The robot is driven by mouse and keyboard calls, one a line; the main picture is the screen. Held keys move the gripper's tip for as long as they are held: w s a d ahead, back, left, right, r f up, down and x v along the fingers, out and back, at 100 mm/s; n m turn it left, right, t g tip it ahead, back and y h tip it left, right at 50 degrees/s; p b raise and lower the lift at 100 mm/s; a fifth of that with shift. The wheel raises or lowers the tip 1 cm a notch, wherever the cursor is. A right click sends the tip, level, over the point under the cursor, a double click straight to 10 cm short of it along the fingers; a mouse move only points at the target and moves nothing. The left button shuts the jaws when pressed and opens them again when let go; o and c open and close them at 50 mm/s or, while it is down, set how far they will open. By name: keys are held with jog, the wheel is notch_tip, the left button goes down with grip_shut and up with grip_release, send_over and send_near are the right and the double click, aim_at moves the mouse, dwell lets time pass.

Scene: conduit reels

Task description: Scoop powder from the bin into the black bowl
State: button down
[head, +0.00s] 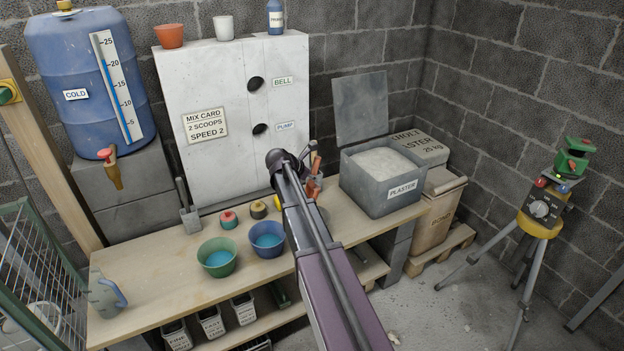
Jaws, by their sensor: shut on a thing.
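The grey bin (385,200), labelled PLASTER, stands open at the right end of the bench with its lid up behind it. White powder (384,164) fills it nearly to the rim. I see no black bowl; a green bowl (218,264) and a blue bowl (256,251), both with blue insides, stand on the bench. My gripper (312,174) is left of the bin, above the back of the bench, largely hidden by my arm. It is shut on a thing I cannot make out. A grey scoop-like tool (189,214) stands at the white panel's left.
A white panel (228,150) with a mix card stands behind the bench (160,290). Red, yellow and other small knobs lie before it. A blue water barrel (70,70) with a tap is at left. A tripod device (545,205) stands at right. The bench's left part is mostly clear.

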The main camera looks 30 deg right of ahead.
jog(key=shift+a+f, duration=0.2)
jog(key=shift+d+r, duration=0.2)
jog(key=shift+d+f+y+p, duration=0.2)
jog(key=shift+d+y+p, duration=0.35)
jog(key=shift+d+y, duration=0.05)
jog(key=shift+d+f+y+p, duration=0.15)
jog(key=shift+d+y+p, duration=0.4)
jog(key=shift+y, duration=0.05)
jog(key=d+f+m+y+b, duration=0.1)
jog(key=d+f+y, duration=0.3)
jog(key=d+y, duration=0.6)
jog(key=shift+w+d+g+y+b, duration=0.15)
jog(key=shift+w+g+y+b, duration=0.15)
jog(key=shift+y+b, duration=0.3)
jog(key=shift+s+r, duration=0.1)
jog(key=shift+r, duration=0.1)
notch_tip(320, 180, up, 9)
jog(key=p, duration=0.9)
jog(key=shift+r+p, duration=0.15)
jog(key=shift+p, duration=0.25)
